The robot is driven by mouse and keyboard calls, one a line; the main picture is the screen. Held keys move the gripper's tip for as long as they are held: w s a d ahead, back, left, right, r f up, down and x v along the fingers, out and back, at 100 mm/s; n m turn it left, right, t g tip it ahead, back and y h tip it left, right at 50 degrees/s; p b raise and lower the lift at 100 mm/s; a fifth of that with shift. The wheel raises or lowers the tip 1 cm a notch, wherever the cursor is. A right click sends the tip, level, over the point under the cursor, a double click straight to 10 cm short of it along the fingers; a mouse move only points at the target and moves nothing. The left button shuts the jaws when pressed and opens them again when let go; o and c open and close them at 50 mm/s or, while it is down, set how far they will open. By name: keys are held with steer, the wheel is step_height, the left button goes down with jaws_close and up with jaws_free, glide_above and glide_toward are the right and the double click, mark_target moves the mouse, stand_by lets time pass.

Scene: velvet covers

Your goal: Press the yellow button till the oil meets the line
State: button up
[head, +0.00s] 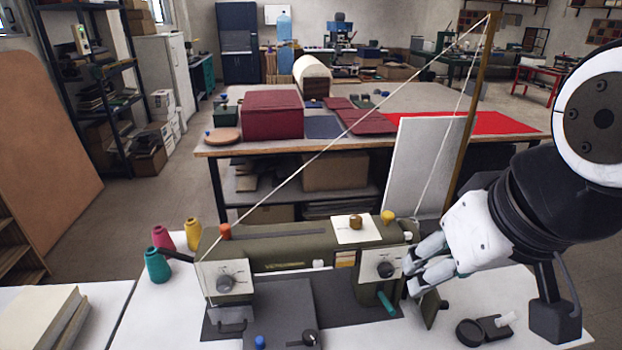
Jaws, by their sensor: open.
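The olive-green machine (290,250) lies across the white table. A yellow button (388,217) stands on its top near the right end, beside a white plate (352,230) with a brown knob (355,221). My gripper (412,270) is at the machine's right end, below and slightly right of the yellow button. It looks apart from the button, its fingers close to the dial plate (384,268). It is open, with nothing seen between its fingers. A small pale window or label (345,258) shows on the front. I cannot make out oil or a line.
An orange knob (225,231) and a white cord rise from the machine's left. Thread cones (162,238) stand at the left. A teal handle (386,303) sticks out in front. A black part (485,329) lies at the right. A wooden post (473,110) stands behind.

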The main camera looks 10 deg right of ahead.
jaws_close()
stand_by(1.1)
